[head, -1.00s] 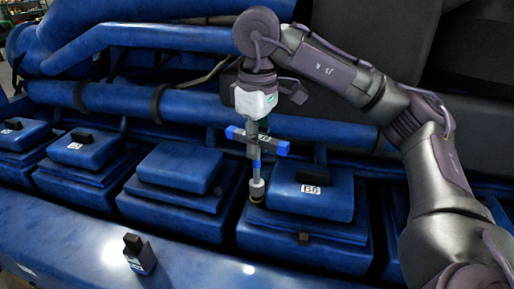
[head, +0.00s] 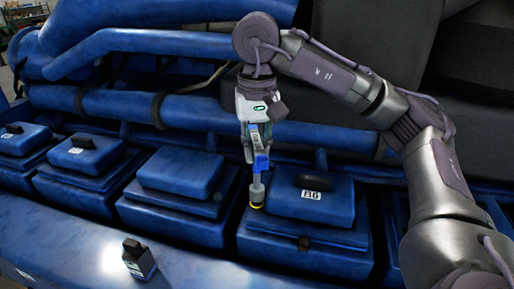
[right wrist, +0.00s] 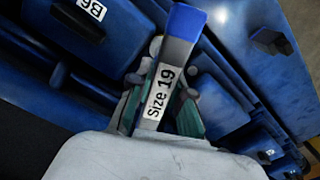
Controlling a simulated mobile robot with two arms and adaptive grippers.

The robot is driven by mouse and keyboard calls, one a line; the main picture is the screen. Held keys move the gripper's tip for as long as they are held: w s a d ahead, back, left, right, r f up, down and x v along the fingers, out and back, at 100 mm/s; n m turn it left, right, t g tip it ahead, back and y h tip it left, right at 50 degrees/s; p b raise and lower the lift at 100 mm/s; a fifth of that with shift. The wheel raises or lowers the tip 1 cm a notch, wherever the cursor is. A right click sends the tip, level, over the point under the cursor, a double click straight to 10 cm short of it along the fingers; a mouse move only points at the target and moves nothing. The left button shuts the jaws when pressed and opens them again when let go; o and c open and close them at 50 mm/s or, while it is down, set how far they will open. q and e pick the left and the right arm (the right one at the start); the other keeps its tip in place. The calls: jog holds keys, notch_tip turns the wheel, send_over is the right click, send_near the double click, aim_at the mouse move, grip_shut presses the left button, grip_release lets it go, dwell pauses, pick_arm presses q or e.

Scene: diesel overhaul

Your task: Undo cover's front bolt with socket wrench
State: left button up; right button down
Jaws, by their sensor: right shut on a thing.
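My right gripper (head: 255,138) is shut on the socket wrench (head: 257,188) and points down. The wrench has a grey shaft, blue handle ends and a "Size 19" label, which shows large between the fingers in the right wrist view (right wrist: 160,95). The wrench stands about upright, its socket end down at the left edge of the blue cover marked B6 (head: 335,207), with a yellow ring at its foot. The bolt under the socket is hidden. My left gripper is not in view.
More blue covers (head: 180,172) stand in a row to the left. A small dark block-like object (head: 138,258) stands on the blue ledge (head: 70,240) in front. Thick blue pipes (head: 180,107) run behind the covers, close to my right gripper.

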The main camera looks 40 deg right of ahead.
jog(key=m, duration=0.6)
jog(key=shift+m, duration=0.4)
jog(key=m, duration=1.6)
jog(key=shift+f+b, duration=0.65)
jog(key=shift+f, duration=0.1)
jog(key=shift+r, duration=0.1)
